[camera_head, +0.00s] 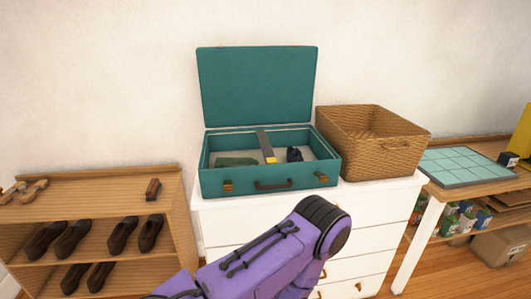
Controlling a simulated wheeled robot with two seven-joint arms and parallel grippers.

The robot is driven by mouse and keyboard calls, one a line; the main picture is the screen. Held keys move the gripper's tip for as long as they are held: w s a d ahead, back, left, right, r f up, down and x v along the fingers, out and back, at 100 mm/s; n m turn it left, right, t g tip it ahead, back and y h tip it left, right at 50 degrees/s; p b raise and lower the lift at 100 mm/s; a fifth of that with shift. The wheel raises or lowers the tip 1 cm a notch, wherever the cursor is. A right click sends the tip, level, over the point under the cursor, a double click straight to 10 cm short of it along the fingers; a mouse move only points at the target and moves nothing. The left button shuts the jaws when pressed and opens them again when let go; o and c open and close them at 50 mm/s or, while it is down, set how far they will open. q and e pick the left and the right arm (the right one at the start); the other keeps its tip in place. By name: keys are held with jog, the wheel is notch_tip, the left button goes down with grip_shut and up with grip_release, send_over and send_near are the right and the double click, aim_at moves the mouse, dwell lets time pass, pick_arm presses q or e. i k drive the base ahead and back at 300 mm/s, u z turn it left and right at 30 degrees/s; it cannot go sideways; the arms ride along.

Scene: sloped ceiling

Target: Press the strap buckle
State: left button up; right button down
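An open teal suitcase (245,187) stands on a white chest of drawers, its lid (257,88) upright at the back. A dark strap (263,141) runs down from the back edge into the case. A small yellow piece (270,160), which looks like the strap buckle, is at its lower end. I cannot tell whether it is fastened. A green folded item (237,161) lies left of the strap and a small dark item (294,154) lies right of it. One purple arm of mine is bent in front of the chest. Neither gripper is in view.
The white chest (372,196) also holds a wicker basket (382,158) close to the suitcase's right side. A wooden shoe rack (110,211) stands at the left. A table with a tiled teal board (462,166) is at the right. Space above the open case is clear.

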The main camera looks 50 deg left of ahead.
aim_at(269, 160)
jog(key=u, duration=0.6)
jog(key=i, duration=0.85)
jog(key=u, duration=0.9)
